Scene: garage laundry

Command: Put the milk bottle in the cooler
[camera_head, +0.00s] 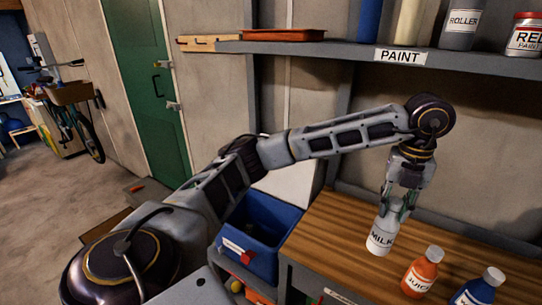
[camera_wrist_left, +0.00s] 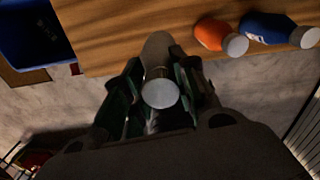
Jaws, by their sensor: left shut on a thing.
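The white milk bottle (camera_head: 382,237), labelled MILK, is upright over the wooden bench top. I cannot tell whether its base touches the wood. My left gripper (camera_head: 396,204) points down and is shut on the bottle's upper part, with a finger on each side. In the left wrist view the bottle's pale cap (camera_wrist_left: 160,93) shows between the fingers of the gripper (camera_wrist_left: 160,100). The blue cooler (camera_head: 236,244) stands open to the left of the bench, its pale lid raised behind it. It also shows in the left wrist view (camera_wrist_left: 35,40). My right gripper is not in view.
An orange juice bottle (camera_head: 421,273) and a blue bottle (camera_head: 480,289) stand on the bench (camera_head: 335,222) to the right of the milk. A grey PAINT shelf (camera_head: 345,51) with containers hangs above. Bare bench top lies between milk and cooler.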

